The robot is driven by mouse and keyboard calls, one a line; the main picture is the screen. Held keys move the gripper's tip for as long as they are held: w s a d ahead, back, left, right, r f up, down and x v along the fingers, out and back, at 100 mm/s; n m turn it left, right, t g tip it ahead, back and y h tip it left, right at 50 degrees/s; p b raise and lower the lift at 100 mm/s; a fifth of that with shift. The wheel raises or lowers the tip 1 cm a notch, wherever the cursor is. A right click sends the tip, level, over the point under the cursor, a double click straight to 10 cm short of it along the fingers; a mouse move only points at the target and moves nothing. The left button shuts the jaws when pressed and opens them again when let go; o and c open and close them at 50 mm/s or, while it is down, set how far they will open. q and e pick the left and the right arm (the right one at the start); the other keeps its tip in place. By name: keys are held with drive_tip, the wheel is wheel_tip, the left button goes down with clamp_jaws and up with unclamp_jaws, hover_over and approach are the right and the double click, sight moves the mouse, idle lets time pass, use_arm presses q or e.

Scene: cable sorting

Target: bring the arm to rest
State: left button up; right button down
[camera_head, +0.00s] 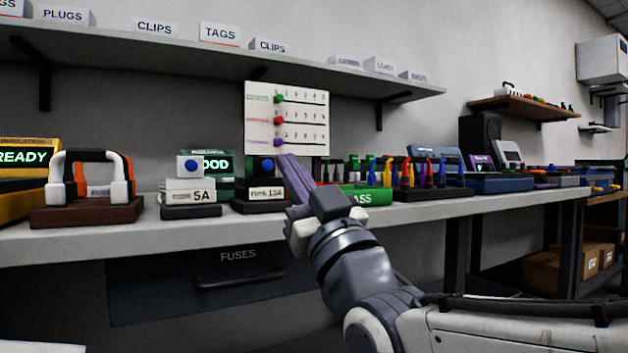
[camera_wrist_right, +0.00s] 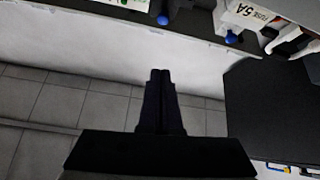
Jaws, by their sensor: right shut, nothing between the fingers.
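My right gripper (camera_head: 297,170) is in front of the workbench, toward the middle of the head view. Its fingers point up and away over the bench edge. In the right wrist view the two dark fingers (camera_wrist_right: 161,76) lie together, shut with nothing between them. My right arm comes in from the lower right of the head view. My left gripper does not show in either view.
The bench (camera_head: 100,238) carries a 5A fuse block (camera_head: 190,197), a 13A fuse block (camera_head: 265,194), a handled tool on a brown base (camera_head: 85,215) and a rack of coloured tools (camera_head: 430,192). A fuses drawer (camera_head: 235,278) is below. A labelled shelf (camera_head: 200,48) hangs above.

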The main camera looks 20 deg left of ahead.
drive_tip(key=shift+s+d+f, duration=0.3)
drive_tip(key=shift+d+f, duration=0.05)
drive_tip(key=shift+d, duration=0.05)
